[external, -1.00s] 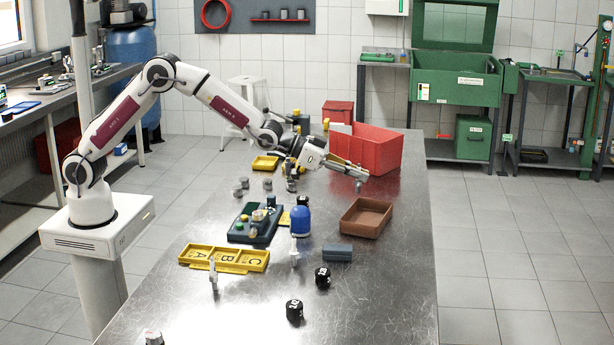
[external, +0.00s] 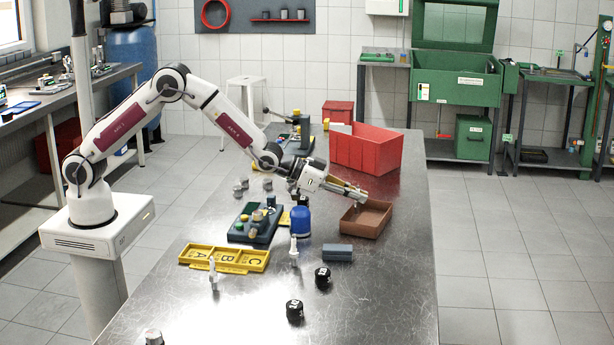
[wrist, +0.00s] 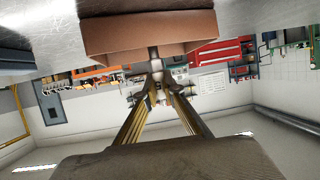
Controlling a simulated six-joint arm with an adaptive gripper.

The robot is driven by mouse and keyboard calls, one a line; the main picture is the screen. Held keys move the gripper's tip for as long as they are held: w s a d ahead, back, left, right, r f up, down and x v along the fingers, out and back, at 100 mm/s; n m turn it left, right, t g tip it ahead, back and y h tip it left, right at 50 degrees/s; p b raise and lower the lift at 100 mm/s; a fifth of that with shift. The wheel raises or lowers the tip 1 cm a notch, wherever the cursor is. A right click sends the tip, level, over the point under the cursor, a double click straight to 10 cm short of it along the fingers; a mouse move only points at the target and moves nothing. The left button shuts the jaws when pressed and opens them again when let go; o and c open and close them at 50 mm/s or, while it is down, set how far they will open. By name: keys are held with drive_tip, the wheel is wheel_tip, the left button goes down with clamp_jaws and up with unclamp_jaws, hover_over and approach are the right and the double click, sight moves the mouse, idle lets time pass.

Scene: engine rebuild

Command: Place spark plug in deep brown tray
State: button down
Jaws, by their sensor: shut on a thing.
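The brown tray (external: 367,234) stands on the metal bench at right of centre; its wall fills the top of the wrist view (wrist: 110,35). My gripper (external: 364,196) is over the tray's back left part, shut on a small grey cylindrical thing, taken to be the spark plug (wrist: 154,57). In the wrist view it sits between the fingertips, in front of the tray wall. It is too small in the external view to tell whether its lower end is below the rim.
An open red bin (external: 372,152) stands behind the tray. The bench's right edge is close to the tray.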

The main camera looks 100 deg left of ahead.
drive_tip(key=shift+f, duration=1.05)
drive_tip(key=shift+f, duration=0.1)
drive_tip(key=c, duration=2.2)
unclamp_jaws()
drive_tip(key=shift+o, duration=0.2)
drive_tip(key=shift+s, duration=0.1)
drive_tip(key=shift+v, duration=1.15)
drive_tip(key=v, duration=0.9)
drive_tip(key=shift+s+r, duration=0.2)
drive_tip(key=shift+s, duration=0.05)
drive_tip(key=shift+r, duration=0.15)
